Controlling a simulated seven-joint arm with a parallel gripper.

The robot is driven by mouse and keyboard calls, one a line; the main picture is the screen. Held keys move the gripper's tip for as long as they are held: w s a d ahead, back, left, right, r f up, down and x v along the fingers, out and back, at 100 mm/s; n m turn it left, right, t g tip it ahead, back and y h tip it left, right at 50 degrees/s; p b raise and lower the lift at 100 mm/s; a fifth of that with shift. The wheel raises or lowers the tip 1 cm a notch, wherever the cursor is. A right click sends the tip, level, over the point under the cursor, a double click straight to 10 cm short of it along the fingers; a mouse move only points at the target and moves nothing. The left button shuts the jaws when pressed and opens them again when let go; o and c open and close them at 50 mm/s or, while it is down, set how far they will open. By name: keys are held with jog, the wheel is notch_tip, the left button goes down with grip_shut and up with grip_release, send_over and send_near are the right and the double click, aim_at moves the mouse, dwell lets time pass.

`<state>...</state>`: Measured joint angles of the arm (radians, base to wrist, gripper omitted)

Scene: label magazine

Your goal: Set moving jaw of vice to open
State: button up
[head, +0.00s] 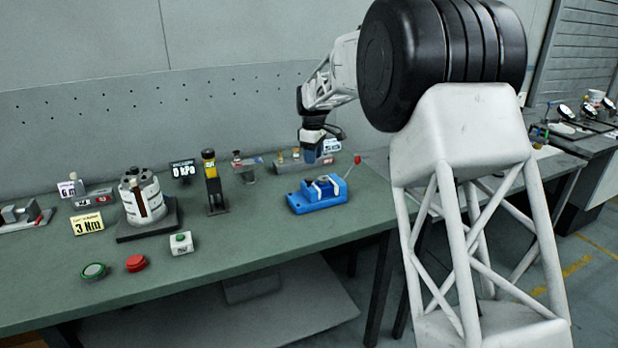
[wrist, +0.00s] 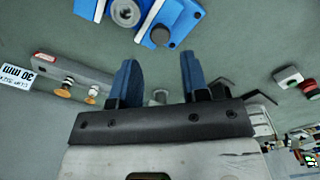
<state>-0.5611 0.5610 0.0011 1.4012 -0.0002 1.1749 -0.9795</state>
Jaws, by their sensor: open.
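The blue vice (head: 318,195) with whitish jaw parts stands on the green bench, right of the middle. A lever with a red knob (head: 357,160) rises at its right end. My gripper (head: 311,155) hangs above and slightly behind the vice, pointing down, apart from it. In the wrist view, my blue fingers (wrist: 159,68) are spread with nothing between them. The vice (wrist: 178,22) shows at the top of that view, cut off by the edge. The red knob is out of that view, and I cannot tell how far the moving jaw stands from the fixed one.
A grey block with orange knobs (wrist: 75,78) and a 30 mm sign (wrist: 17,77) lie beside my fingers. A yellow-topped post (head: 212,180), a white cylinder unit (head: 143,200) and a red button (head: 136,263) stand further left. The bench front before the vice is clear.

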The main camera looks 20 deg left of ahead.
aim_at(309, 178)
jog(key=shift+w+a+f, duration=0.2)
jog(key=shift+a+f, duration=0.2)
jog(key=shift+a, duration=0.4)
jog(key=shift+f, duration=0.15)
jog(key=shift+f, duration=3.75)
grip_shut()
